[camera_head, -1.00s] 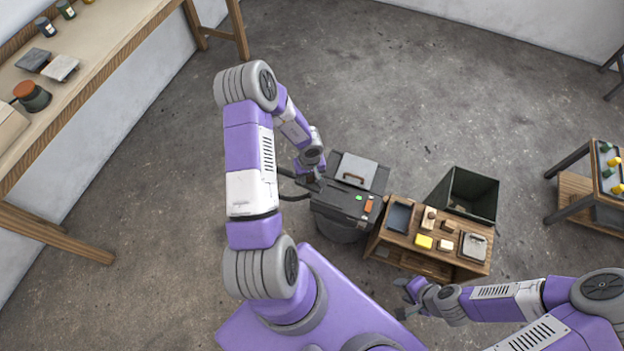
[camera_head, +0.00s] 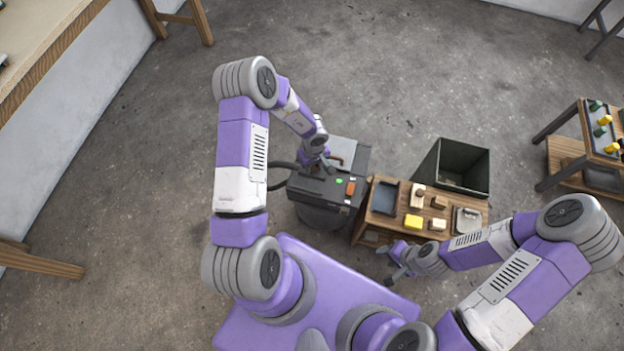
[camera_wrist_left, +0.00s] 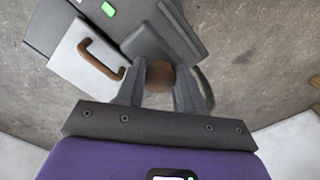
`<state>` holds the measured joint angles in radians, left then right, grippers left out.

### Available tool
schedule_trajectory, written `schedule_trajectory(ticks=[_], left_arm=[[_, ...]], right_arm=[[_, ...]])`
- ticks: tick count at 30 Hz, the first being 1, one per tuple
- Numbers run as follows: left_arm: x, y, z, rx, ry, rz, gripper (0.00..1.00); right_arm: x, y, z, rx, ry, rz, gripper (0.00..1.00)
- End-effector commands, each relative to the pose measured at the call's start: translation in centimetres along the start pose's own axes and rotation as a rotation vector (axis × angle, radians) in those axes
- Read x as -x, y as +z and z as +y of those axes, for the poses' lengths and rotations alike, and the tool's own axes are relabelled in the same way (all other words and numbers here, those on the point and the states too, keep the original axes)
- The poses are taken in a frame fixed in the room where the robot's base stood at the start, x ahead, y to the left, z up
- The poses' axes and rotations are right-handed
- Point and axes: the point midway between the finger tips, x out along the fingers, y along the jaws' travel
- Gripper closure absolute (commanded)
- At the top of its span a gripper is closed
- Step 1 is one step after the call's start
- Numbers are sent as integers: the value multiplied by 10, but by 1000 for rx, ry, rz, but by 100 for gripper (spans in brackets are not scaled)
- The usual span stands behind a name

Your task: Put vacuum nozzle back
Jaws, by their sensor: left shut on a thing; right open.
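The vacuum (camera_head: 325,190) is a dark grey box on a round drum, with a green light and an orange switch on top. My left gripper (camera_head: 318,165) is over its back left part. In the left wrist view my left gripper (camera_wrist_left: 160,92) is shut on a brown round piece of what looks like the dark grey nozzle (camera_wrist_left: 165,35). The nozzle lies over or against the vacuum's dark top; I cannot tell whether it touches. A black hose (camera_head: 280,176) loops at the vacuum's left. My right gripper (camera_head: 396,268) is open and empty in front of the small table.
A light panel with a brown handle (camera_wrist_left: 100,60) is beside the nozzle. A small wooden table (camera_head: 385,226) with a tray, blocks and a yellow piece stands right of the vacuum. A dark green bin (camera_head: 455,165) is behind it. Floor at the back is clear.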

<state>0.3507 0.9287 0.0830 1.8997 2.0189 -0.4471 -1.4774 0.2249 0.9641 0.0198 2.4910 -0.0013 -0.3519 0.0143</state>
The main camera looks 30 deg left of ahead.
Motion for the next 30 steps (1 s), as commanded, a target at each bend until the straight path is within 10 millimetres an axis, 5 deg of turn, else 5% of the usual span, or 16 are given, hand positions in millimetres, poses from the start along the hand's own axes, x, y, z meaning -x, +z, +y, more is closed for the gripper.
schedule_trajectory(ticks=[3,15,27,28,30], left_arm=[[-24,0,0,-1,0,1,96],[-67,0,0,-1,-1,0,96],[-72,0,0,0,0,0,96],[-72,0,0,-1,0,0,62],[-72,-1,0,-1,1,1,51]], right_arm=[[-13,-1,5,0,0,0,57],[-31,-2,11,0,0,0,57],[-31,-1,11,0,0,0,57],[-31,-1,11,0,0,0,57],[-30,-1,11,0,0,0,57]])
